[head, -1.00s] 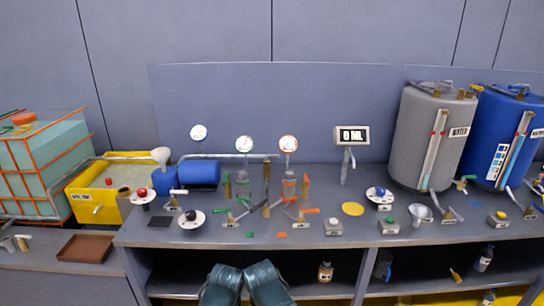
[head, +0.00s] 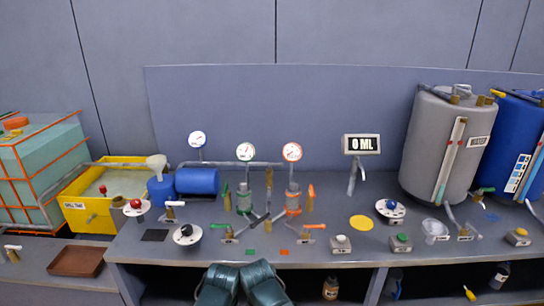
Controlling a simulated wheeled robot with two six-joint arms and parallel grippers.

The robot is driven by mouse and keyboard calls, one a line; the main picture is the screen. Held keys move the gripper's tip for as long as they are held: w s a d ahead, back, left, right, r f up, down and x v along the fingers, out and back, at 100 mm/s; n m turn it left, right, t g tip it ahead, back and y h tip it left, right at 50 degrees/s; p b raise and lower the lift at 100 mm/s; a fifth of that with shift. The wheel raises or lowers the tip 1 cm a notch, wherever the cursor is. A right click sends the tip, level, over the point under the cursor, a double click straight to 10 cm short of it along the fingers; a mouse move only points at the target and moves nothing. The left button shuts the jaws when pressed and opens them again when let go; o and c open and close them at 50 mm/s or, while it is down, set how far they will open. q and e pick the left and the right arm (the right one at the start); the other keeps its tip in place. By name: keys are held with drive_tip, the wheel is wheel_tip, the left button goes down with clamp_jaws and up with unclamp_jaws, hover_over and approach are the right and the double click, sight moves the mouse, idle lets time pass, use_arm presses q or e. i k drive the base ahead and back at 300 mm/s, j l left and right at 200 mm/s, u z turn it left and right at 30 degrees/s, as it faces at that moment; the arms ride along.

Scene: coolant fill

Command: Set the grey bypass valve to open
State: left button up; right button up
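On the bench's middle stands pipework with a green-marked valve (head: 244,198) and an orange-marked valve (head: 293,199). Between them a small upright brass-and-grey fitting (head: 269,179) stands by the horizontal pipe. It may be the grey bypass valve, but it is too small to tell for certain or to read its setting. Dark crossing bars (head: 258,222) lie in front of it at bench level. Two teal links of my own arms show at the bottom edge. Neither gripper can be seen, and nothing of mine touches the pipework.
A display reading 0 ML (head: 361,144) stands to the right. A grey drum (head: 437,150) and a blue drum (head: 519,150) stand at the right. A yellow disc (head: 361,223) and small switch boxes (head: 340,244) lie along the front.

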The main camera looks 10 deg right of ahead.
sight(281, 164)
drive_tip(key=i+l+u, duration=0.1)
drive_tip(key=i, duration=0.3)
drive_tip(key=i+l, duration=0.2)
drive_tip(key=i, duration=0.2)
drive_tip(key=i+l+u, duration=0.15)
drive_tip(key=i, duration=0.25)
